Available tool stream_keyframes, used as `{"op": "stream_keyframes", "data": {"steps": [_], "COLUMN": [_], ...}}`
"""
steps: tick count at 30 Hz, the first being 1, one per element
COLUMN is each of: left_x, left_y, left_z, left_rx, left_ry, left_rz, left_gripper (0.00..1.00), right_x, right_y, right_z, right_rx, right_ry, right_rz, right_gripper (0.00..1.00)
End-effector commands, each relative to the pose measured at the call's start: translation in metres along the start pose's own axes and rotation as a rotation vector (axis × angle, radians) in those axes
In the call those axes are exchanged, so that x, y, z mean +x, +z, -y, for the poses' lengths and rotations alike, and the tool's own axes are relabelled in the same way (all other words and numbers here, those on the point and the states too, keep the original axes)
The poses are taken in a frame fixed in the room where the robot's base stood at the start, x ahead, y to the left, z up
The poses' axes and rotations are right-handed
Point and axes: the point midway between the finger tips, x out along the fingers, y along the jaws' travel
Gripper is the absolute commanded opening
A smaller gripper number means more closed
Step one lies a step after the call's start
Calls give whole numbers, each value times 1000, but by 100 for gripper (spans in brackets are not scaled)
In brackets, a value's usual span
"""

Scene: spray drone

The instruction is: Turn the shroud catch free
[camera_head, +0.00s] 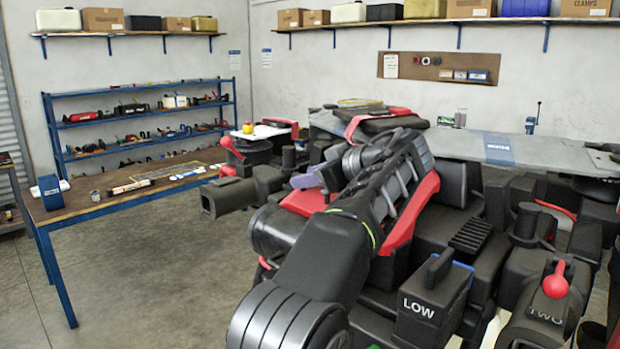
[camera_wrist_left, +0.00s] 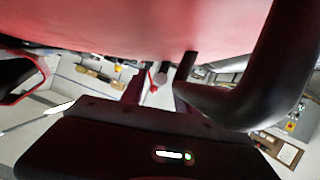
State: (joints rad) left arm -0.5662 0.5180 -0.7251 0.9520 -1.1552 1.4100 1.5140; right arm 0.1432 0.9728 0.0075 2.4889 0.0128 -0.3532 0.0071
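The spray drone, a large black and grey machine with red panels (camera_head: 412,217), fills the right half of the head view. A red lever with a ball end (camera_head: 231,147) stands at its left arm end; a similar red lever (camera_head: 555,282) is on the black part marked TWO. I cannot tell which part is the shroud catch. My left arm rises from the bottom centre, and my left gripper (camera_head: 325,180) is over the drone's left part, its fingers mostly hidden. In the left wrist view a smooth red surface (camera_wrist_left: 130,28) fills the top, with a dark curved bar (camera_wrist_left: 255,85) at right. My right gripper is not seen.
A blue-legged workbench (camera_head: 110,200) stands at left with small items on it. A blue shelf rack (camera_head: 150,118) with tools is against the wall behind. A black part marked LOW (camera_head: 425,310) is at the drone's front. Open floor (camera_head: 150,290) lies front left.

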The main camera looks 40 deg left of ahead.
Motion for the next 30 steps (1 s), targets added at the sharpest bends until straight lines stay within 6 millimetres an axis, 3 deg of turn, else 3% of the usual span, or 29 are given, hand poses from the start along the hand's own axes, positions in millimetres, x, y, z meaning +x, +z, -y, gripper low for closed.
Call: {"op": "stream_keyframes", "data": {"steps": [5, 18, 30], "left_x": [0, 0, 0], "left_y": [0, 0, 0], "left_z": [0, 0, 0], "left_rx": [0, 1, 1], "left_ry": [0, 0, 1], "left_rz": [0, 0, 1], "left_gripper": [36, 0, 0], "right_x": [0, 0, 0], "right_y": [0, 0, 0], "right_z": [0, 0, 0], "right_rx": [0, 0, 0], "right_ry": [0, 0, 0], "right_rz": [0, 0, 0], "right_gripper": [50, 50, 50]}}
